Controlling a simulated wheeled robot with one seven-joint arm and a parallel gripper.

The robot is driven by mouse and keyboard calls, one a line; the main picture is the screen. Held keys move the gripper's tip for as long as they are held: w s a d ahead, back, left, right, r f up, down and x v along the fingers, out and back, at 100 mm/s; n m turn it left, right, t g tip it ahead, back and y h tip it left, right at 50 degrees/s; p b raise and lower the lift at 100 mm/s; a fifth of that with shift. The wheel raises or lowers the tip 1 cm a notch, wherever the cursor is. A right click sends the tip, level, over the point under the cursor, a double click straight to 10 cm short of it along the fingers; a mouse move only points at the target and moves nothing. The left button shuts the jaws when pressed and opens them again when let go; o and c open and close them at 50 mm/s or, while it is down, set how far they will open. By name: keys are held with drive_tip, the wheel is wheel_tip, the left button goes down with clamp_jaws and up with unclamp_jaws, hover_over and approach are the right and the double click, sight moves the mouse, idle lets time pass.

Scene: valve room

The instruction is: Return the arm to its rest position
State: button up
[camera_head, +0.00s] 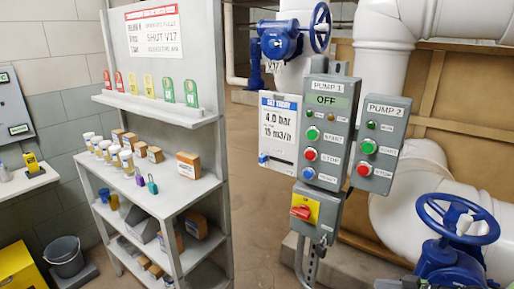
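Neither my gripper nor any part of my arm that I can be sure of shows in the head camera view. The arm's pose and whatever the gripper may hold cannot be seen. A dark shape at the bottom right edge, under the blue handwheel (457,219), is cut off by the frame, and I cannot tell what it belongs to.
The pump 1 panel (327,130) reads OFF, beside the pump 2 panel (380,143). A blue valve (283,42) labelled V17 is behind. A grey shelf (165,195) stands left, holding tags, jars and boxes. A bucket (66,257) sits lower left. Floor shows between shelf and panels.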

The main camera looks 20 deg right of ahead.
drive_tip(key=w+a+r+g+h+p, duration=0.3)
drive_tip(key=a+r+g+p, duration=0.25)
drive_tip(key=a+r, duration=1.3)
drive_tip(key=s+a+r+m+h+p, duration=0.1)
drive_tip(key=s+a+r, duration=0.2)
drive_tip(key=s+a, duration=0.2)
drive_tip(key=s+a+r+m+h+p, duration=0.2)
drive_tip(key=s+a, duration=0.4)
drive_tip(key=s, duration=0.4)
drive_tip(key=shift+a+r+h, duration=0.15)
drive_tip(key=shift+r+h, duration=0.15)
drive_tip(key=shift+r, duration=0.25)
drive_tip(key=shift+s+t, duration=0.1)
drive_tip(key=shift+t, duration=0.15)
